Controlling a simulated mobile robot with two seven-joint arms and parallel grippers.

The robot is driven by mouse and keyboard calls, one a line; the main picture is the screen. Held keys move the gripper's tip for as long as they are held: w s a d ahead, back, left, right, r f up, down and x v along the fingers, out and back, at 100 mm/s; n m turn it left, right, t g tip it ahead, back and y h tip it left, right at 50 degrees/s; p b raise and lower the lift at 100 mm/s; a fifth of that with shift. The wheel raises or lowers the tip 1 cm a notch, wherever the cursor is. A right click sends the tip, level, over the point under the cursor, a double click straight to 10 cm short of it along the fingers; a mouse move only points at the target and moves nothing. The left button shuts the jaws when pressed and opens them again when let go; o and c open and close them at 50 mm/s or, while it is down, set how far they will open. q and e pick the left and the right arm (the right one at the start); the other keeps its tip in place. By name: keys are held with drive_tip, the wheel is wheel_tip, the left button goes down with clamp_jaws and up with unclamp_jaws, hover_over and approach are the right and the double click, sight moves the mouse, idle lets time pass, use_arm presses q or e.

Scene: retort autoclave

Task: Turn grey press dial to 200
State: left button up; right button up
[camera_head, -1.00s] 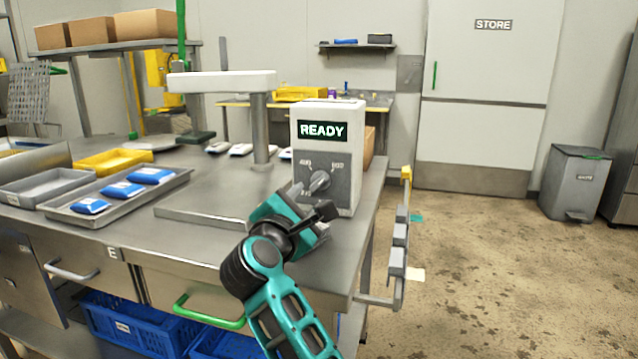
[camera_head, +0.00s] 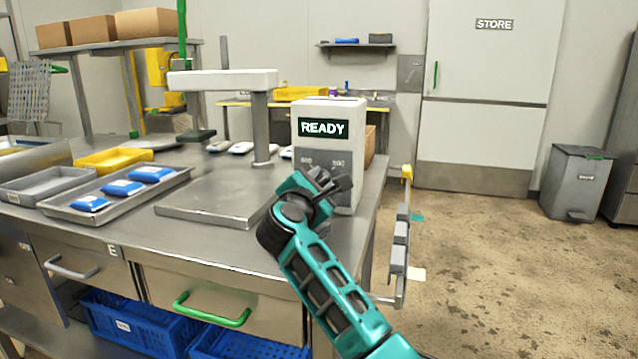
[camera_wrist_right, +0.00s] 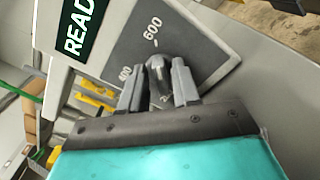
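The grey press dial (camera_wrist_right: 156,68) is on the dark front panel of a white box with a READY display (camera_head: 324,128). In the right wrist view its knob lies between my right gripper's two fingers (camera_wrist_right: 158,88), with the 600 mark (camera_wrist_right: 153,29) above it and the 400 mark (camera_wrist_right: 125,73) to its left. The fingers stand apart beside the knob; I cannot tell whether they touch it. In the head view my right gripper (camera_head: 333,180) is in front of the panel and hides the dial and the lower marks. My left gripper is not in view.
The press's flat plate (camera_head: 205,208) and its post with arm (camera_head: 222,80) stand left of the box. A metal tray of blue packs (camera_head: 68,203) and a yellow tray (camera_head: 110,161) lie farther left.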

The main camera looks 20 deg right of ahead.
clamp_jaws()
drive_tip(key=shift+a+n, duration=0.1)
drive_tip(key=shift+n, duration=0.3)
drive_tip(key=shift+n+p, duration=0.6)
drive_tip(key=shift+p, duration=0.1)
drive_tip(key=shift+r+n+p, duration=0.15)
drive_tip(key=shift+n+p, duration=0.8)
drive_tip(key=shift+n, duration=0.15)
drive_tip(key=shift+w+a+n+p, duration=0.1)
drive_tip(key=shift+n+p, duration=0.85)
drive_tip(key=shift+n, duration=0.45)
drive_tip(key=shift+f, duration=0.2)
drive_tip(key=shift+o, duration=1.1)
unclamp_jaws()
drive_tip(key=shift+r, duration=0.1)
